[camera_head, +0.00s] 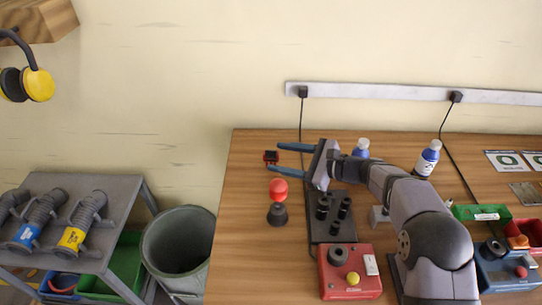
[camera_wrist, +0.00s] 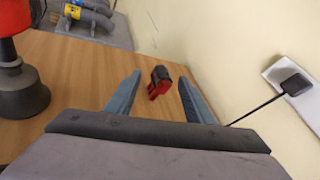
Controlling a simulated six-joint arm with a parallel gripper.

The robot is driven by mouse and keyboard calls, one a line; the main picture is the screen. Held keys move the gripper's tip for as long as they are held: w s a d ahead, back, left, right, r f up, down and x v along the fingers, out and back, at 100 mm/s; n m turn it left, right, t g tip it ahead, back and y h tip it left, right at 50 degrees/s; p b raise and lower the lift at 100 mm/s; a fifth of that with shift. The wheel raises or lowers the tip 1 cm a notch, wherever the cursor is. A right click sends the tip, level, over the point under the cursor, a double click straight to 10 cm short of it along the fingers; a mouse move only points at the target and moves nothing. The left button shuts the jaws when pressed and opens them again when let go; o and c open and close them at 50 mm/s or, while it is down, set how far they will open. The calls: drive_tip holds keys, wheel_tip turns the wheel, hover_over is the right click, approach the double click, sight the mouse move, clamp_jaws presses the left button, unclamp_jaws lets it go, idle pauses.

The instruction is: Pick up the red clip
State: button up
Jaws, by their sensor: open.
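The red clip (camera_head: 270,157) is small, red and black, and lies on the wooden table near its left back part. In the wrist view the clip (camera_wrist: 159,82) sits ahead of my gripper, between the lines of the two blue fingers and around the level of their tips. My gripper (camera_head: 276,156) is open, with its fingers pointing left in the head view, one on the far side and one on the near side of the clip. In the wrist view my gripper (camera_wrist: 160,80) holds nothing. I cannot tell whether a finger touches the clip.
A black rack (camera_head: 330,227) with several dark cylinders and a red box (camera_head: 349,272) are nearer. Blue bottles (camera_head: 427,160) stand behind my arm. The wall (camera_wrist: 215,40) is close behind.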

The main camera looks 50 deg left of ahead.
drive_tip(key=shift+x, duration=1.1)
clamp_jaws()
drive_tip(key=shift+r, duration=0.1)
wheel_tip(320, 180, up, 18)
drive_tip(key=b, duration=0.1)
